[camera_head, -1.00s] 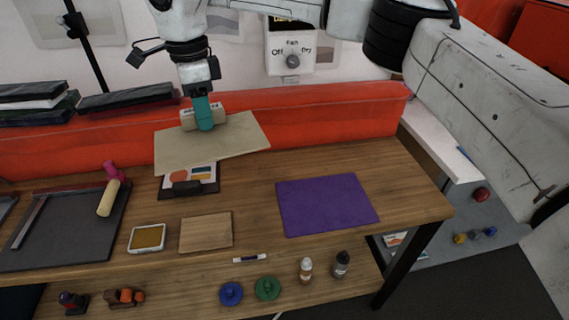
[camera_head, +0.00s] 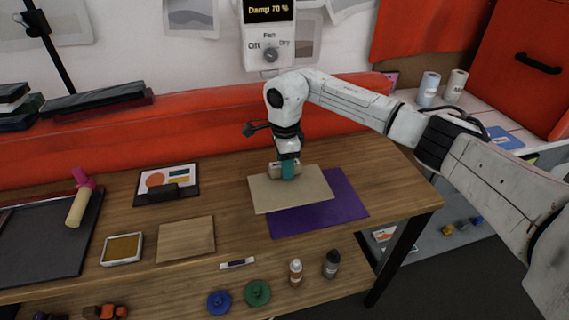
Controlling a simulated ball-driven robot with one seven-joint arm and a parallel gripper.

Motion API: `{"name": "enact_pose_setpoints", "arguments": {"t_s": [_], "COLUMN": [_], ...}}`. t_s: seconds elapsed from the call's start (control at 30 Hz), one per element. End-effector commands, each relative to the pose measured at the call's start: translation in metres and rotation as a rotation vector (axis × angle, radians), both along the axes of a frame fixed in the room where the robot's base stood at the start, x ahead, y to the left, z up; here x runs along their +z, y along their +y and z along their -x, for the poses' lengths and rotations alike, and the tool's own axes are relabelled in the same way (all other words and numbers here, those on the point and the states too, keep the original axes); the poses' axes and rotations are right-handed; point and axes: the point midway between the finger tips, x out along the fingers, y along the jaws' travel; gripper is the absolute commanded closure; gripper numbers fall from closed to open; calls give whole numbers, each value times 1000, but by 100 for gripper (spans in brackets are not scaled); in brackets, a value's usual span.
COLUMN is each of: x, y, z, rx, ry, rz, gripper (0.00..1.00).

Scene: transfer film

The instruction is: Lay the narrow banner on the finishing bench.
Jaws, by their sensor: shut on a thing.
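My gripper (camera_head: 287,172) is shut on a pale block at the back edge of a flat beige sheet (camera_head: 292,193). This sheet may be the narrow banner, but no label on it can be read. It hangs level over the purple mat (camera_head: 322,213) and hides that mat's back left part. I cannot tell whether the sheet touches the mat. The purple mat lies on the wooden bench (camera_head: 225,210), which I take for the finishing bench.
A clipboard with a print (camera_head: 167,185), a wooden board (camera_head: 187,239) and an ink pad (camera_head: 122,249) lie to the left. A red padded ledge (camera_head: 200,133) runs behind.

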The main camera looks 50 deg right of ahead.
Motion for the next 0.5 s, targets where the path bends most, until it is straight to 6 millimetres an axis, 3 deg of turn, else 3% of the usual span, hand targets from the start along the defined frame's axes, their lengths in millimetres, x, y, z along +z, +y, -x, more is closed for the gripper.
{"name": "enact_pose_setpoints", "arguments": {"t_s": [0.5], "x": [-53], "y": [0], "z": [0], "rx": [0], "ry": [1], "rz": [-2], "gripper": [100]}}
